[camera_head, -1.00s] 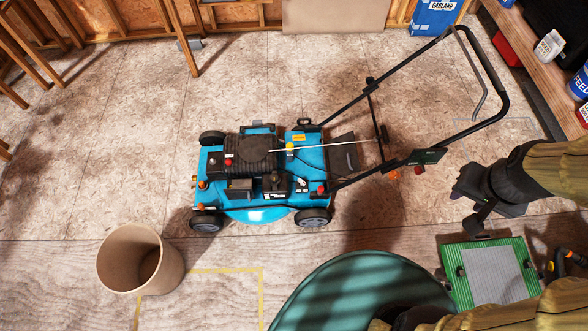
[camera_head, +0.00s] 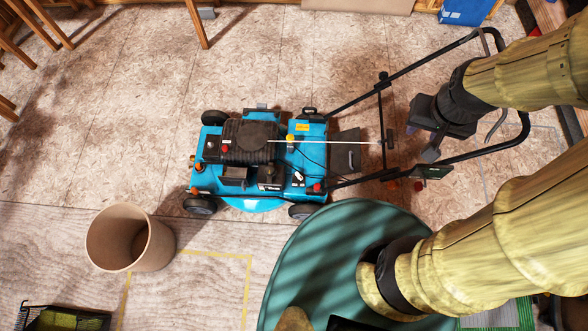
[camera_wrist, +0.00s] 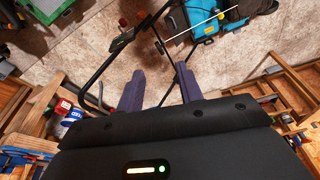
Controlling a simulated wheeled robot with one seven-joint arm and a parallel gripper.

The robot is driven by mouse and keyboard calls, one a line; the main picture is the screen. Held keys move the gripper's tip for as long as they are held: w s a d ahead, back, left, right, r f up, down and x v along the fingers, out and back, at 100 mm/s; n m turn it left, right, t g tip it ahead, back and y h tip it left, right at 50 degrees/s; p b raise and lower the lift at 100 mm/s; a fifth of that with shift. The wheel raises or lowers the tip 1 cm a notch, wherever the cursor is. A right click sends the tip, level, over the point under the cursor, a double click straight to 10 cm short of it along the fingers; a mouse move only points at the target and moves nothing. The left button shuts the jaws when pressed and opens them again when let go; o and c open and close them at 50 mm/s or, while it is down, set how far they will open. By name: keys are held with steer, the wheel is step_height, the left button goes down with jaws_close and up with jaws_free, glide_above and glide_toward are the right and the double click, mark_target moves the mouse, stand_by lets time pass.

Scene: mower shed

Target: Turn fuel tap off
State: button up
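The blue mower (camera_head: 262,160) stands on the floor in the head view, with a black engine (camera_head: 247,142) on its deck. Small coloured fittings show on it: an orange one (camera_head: 197,191) at the left end, a red one (camera_head: 318,187) at the right and a yellow one (camera_head: 290,139) beside the engine. I cannot tell which is the fuel tap. My gripper (camera_head: 430,152) is over the mower's handle area, right of the deck and apart from it. In the wrist view my gripper (camera_wrist: 160,85) has its two fingers spread with nothing between them; the mower (camera_wrist: 205,18) shows beyond, at the top.
The mower's black handle (camera_head: 480,150) reaches right beneath my arm. A round green table (camera_head: 300,265) stands in front of the mower. A tan bin (camera_head: 112,245) stands front left. Wooden legs (camera_head: 198,25) stand at the back. Floor behind the mower is clear.

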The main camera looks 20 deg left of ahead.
steer(key=n+g+b, duration=0.3)
steer(key=n+b, duration=0.9)
steer(key=b, duration=2.3)
glide_above(299, 175)
step_height(299, 175, down, 60)
steer(key=shift+f, duration=0.25)
steer(key=shift+s, duration=0.1)
step_height(299, 175, down, 17)
steer(key=b, duration=0.5)
steer(key=shift+f, duration=0.2)
steer(key=shift+d, duration=0.1)
jaws_close()
